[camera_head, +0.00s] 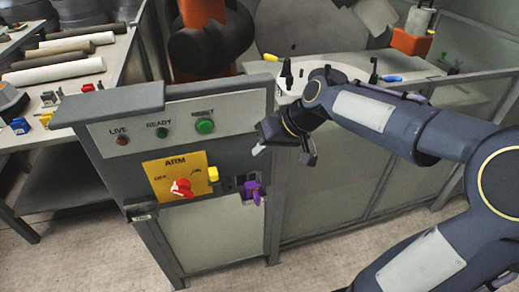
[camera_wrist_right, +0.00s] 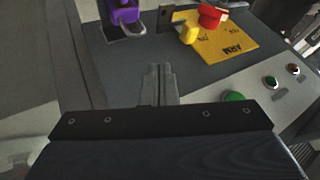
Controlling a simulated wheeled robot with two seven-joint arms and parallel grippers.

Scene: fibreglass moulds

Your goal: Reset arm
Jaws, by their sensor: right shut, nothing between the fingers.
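A grey control panel (camera_head: 130,157) stands in the middle of the head view. Its yellow plate (camera_head: 160,168), labelled ARM, carries a red rotary knob (camera_head: 181,188) and a yellow tab (camera_head: 213,174). The plate also shows in the wrist view (camera_wrist_right: 225,48). Above it are a green button (camera_head: 205,126) with a blurred label, a small green READY light (camera_head: 162,133) and a dark LIVE light (camera_head: 122,139). My right gripper (camera_head: 260,150) is shut and empty, apart from the panel's right side. Its fingers show together in the wrist view (camera_wrist_right: 158,85). My left gripper is out of view.
A purple lock-like piece (camera_head: 253,190) sits at the panel's lower right. A glazed, framed enclosure (camera_head: 335,185) adjoins the panel on the right. A bench (camera_head: 115,60) with rolls stands at left. An orange robot arm (camera_head: 205,12) is behind the panel. Floor in front is clear.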

